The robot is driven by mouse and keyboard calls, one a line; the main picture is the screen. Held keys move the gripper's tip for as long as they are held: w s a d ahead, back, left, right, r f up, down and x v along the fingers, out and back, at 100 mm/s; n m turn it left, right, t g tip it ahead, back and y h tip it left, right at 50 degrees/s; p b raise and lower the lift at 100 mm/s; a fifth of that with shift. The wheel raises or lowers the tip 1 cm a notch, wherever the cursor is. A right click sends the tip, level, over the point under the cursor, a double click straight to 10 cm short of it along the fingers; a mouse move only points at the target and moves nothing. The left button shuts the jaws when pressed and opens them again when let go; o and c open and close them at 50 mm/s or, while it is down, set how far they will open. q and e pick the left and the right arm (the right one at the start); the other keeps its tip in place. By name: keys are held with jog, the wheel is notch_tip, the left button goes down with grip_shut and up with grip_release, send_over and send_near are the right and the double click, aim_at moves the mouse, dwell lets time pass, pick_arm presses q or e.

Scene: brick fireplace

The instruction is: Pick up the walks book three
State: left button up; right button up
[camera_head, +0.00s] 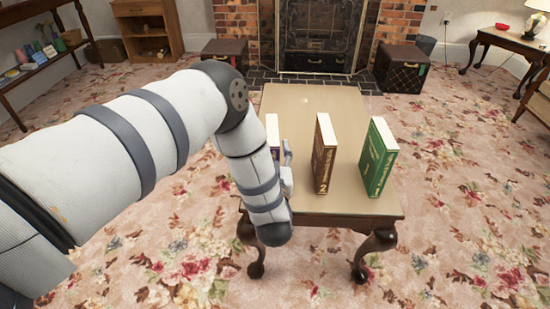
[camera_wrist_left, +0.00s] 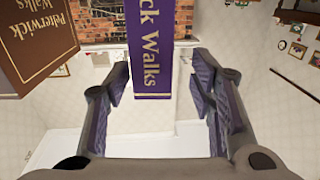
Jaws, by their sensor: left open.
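Three upright books stand in a row on a small wooden table (camera_head: 345,110). The brown book (camera_head: 324,150) in the middle has a "2" on its spine. The green book (camera_head: 377,158) is at the right; I cannot read its number. The purple book (camera_head: 272,135) at the left is mostly hidden by my left arm. In the left wrist view, the purple book (camera_wrist_left: 148,40) shows "Walks" on its spine, and the brown book (camera_wrist_left: 35,40) is at upper left. My left gripper (camera_head: 284,154) is open, its fingers either side of the purple spine, with gaps.
The patterned carpet (camera_head: 440,240) is clear around the table. A brick fireplace (camera_head: 318,35) is behind it, with dark boxes (camera_head: 402,68) beside the hearth. A side table (camera_head: 510,42) stands at the far right and a shelf (camera_head: 40,65) at the left.

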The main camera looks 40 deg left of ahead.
aim_at(273, 129)
pick_arm(q)
jog(key=x, duration=0.6)
jog(key=shift+w+d+r+b, duration=0.1)
jog(key=shift+w+b, duration=0.2)
jog(key=shift+w, duration=0.15)
jog(key=shift+c, duration=0.6)
jog(key=shift+r, duration=0.1)
grip_shut()
